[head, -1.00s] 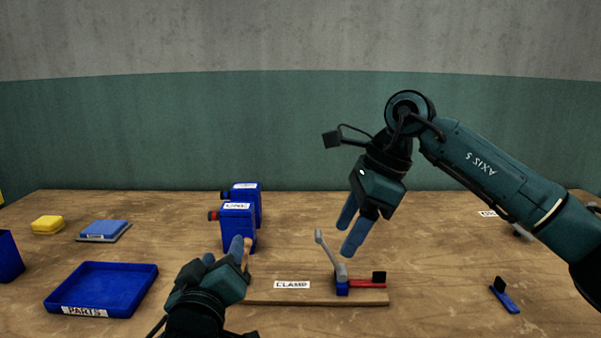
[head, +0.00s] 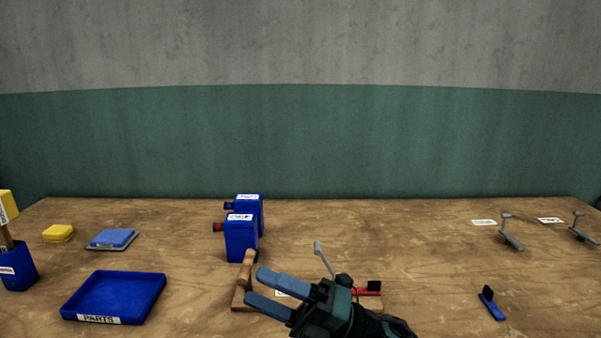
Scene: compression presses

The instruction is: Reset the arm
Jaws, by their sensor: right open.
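My right gripper (head: 257,287) comes in low at the bottom centre. The clamp's grey lever (head: 322,257) stands up tilted behind the gripper. The clamp's red bar with a black end (head: 372,291) shows to the right of the gripper. I cannot tell whether the gripper touches the board. My left gripper is out of view.
Two blue labelled boxes (head: 241,241) stand behind the board. A blue PARTS tray (head: 114,320), blue pad (head: 113,238), yellow block (head: 58,232) and blue bin (head: 20,270) are left. Right are a blue clip (head: 491,303) and two grey levers (head: 510,236).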

